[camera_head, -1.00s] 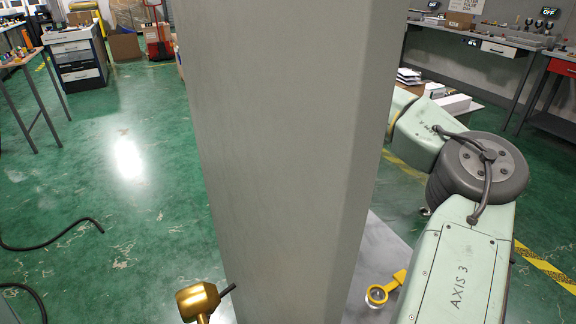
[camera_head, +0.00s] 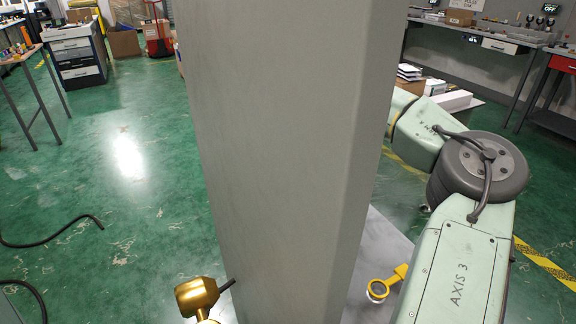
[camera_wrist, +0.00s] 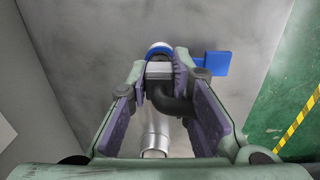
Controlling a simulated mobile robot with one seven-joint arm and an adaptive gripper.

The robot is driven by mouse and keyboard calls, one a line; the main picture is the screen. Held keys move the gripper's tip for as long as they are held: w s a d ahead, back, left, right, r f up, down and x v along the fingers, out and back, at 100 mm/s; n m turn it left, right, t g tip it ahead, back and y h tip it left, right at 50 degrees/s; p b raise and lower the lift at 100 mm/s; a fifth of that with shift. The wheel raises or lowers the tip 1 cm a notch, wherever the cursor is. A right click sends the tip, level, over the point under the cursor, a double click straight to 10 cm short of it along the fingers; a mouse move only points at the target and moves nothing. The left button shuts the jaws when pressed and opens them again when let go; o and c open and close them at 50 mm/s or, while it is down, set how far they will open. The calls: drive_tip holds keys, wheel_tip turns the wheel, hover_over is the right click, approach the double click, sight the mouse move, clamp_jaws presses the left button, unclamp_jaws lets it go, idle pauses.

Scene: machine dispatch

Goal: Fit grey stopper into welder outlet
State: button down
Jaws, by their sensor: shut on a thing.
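In the wrist view my gripper (camera_wrist: 159,74) is closed on a small grey block-like piece (camera_wrist: 158,69), which looks like the grey stopper. A dark elbow-shaped part (camera_wrist: 175,100) and a shiny metal cylinder (camera_wrist: 153,138) show between the fingers. Just beyond the fingertips is a round white part with a blue rim (camera_wrist: 158,49), and a blue tab (camera_wrist: 216,63) sticks out to its right. I cannot tell which of these, if any, is the welder outlet, or whether the grey piece touches it. My gripper is out of the head view.
A big grey column (camera_head: 285,150) blocks the middle of the head view. A yellow ring with a handle (camera_head: 390,279) lies right of it, beside my arm. A gold fitting (camera_head: 196,297) stands at the lower left. Black hoses (camera_head: 55,243) lie on the green floor at left.

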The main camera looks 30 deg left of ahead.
drive_tip(key=shift+f, duration=0.6)
idle(0.3)
drive_tip(key=c, duration=1.7)
unclamp_jaws()
drive_tip(key=shift+f, duration=0.1)
drive_tip(key=o, duration=0.3)
drive_tip(key=shift+o, duration=0.6)
drive_tip(key=o, duration=0.3)
drive_tip(key=shift+r, duration=0.3)
drive_tip(key=shift+r+p, duration=1.1)
drive_tip(key=shift+r, duration=1.8)
